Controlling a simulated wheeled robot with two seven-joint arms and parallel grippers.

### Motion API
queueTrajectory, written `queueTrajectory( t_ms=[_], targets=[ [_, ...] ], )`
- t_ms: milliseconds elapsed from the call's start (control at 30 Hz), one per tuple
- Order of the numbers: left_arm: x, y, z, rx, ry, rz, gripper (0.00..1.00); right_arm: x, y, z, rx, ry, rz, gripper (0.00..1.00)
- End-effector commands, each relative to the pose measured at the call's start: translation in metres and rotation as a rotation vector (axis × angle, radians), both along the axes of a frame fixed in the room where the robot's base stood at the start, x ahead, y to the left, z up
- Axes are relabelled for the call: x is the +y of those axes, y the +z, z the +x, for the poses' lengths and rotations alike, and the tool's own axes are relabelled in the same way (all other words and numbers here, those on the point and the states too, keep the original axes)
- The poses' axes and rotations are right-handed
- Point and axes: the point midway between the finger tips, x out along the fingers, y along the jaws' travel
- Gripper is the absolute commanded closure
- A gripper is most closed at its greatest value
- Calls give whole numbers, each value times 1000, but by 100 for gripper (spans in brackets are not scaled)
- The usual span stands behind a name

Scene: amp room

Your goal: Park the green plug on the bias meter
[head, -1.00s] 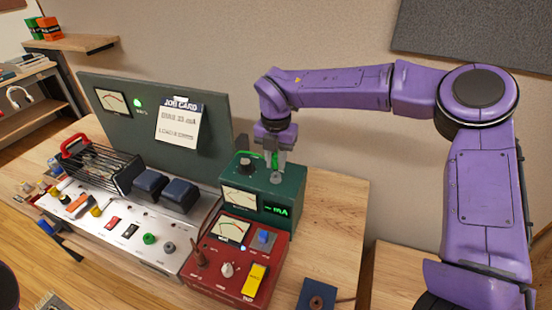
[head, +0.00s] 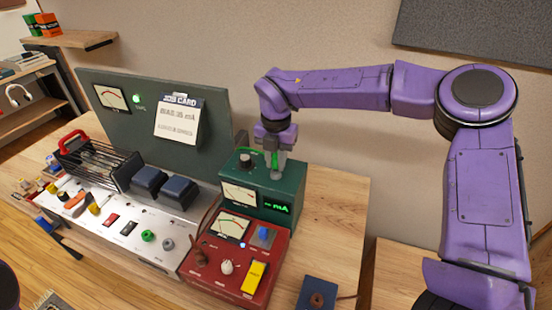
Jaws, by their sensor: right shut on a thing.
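The bias meter is a dark green box (head: 288,190) with a dial and a lit green "mA" readout, standing behind the red unit. My right gripper (head: 275,172) points down at the top of the bias meter. It is shut on the green plug (head: 274,159), which shows as a green strip between the fingers. The plug's lower end is at or just above the meter's top; I cannot tell if it is seated. My left gripper is not in view.
A red unit (head: 216,279) with a yellow switch stands in front of the meter. A white amp chassis (head: 130,225) with knobs and blue blocks is at left. A dark panel with a job card (head: 177,121) stands behind it. A blue box (head: 317,296) lies front right.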

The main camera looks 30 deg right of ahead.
Motion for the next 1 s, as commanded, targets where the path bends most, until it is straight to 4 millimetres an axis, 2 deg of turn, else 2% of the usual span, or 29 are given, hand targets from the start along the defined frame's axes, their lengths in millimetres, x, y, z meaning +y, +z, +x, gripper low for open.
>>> queueTrajectory(
  t_ms=[900, 933, 1000],
  targets=[
    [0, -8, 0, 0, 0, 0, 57, 0, -10, 0, 0, 0, 0, 100],
    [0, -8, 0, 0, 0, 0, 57, 0, -10, 0, 0, 0, 0, 67],
    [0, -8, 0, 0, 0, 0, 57, 0, -10, 0, 0, 0, 0, 47]
  ],
)
